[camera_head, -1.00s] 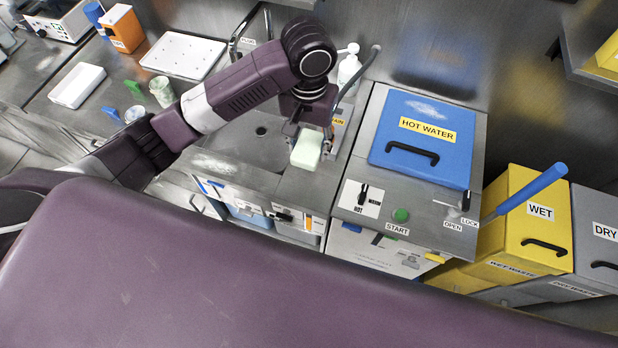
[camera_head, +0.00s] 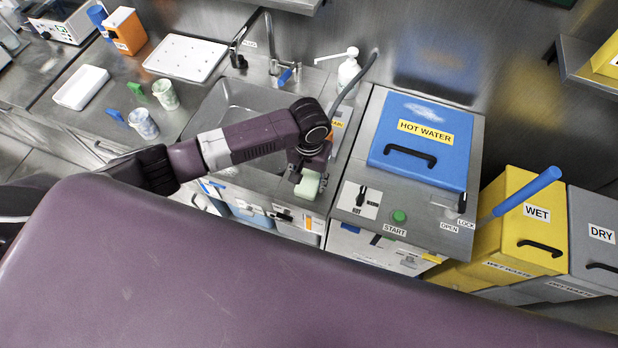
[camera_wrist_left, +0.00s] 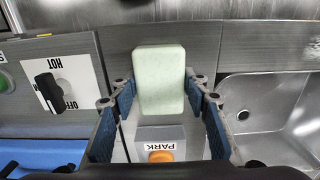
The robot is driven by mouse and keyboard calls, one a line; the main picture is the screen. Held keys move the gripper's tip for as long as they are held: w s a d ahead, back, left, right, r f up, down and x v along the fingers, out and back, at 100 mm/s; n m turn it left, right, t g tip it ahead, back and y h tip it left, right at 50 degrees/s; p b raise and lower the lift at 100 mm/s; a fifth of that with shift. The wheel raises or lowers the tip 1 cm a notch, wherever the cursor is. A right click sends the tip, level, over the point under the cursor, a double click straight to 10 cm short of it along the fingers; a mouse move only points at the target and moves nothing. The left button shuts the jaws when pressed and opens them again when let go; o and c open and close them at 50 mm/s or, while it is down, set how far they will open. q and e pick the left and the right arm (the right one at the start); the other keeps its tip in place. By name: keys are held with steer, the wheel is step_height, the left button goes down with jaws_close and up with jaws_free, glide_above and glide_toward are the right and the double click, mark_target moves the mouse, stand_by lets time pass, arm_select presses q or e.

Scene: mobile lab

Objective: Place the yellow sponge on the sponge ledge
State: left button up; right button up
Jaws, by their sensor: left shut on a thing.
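A pale green, block-shaped sponge (camera_head: 308,185) is held in my left gripper (camera_head: 308,172), near the front right corner of the sink. In the left wrist view the sponge (camera_wrist_left: 160,78) sits between the two blue-padded fingers of the left gripper (camera_wrist_left: 160,95), which is shut on it. It looks pale green there, not yellow. Behind it in that view is a grey strip of counter beside the sink. I cannot tell whether the sponge touches that surface. No part in view is clearly marked as the sponge ledge. My right gripper is not in view.
The sink (camera_head: 235,105) lies left of the gripper, with a faucet and a white pump bottle (camera_head: 348,70) behind. The blue HOT WATER lid (camera_head: 418,170) is right. A PARK label (camera_wrist_left: 160,132) with an orange disc shows in the wrist view. Cups (camera_head: 143,124) stand left.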

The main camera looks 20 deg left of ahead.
mark_target(309, 181)
arm_select(q)
steer(key=shift+f, duration=0.1)
steer(key=o, duration=1.2)
step_height(309, 181, up, 12)
steer(key=shift+r+b, duration=0.15)
steer(key=shift+b, duration=0.5)
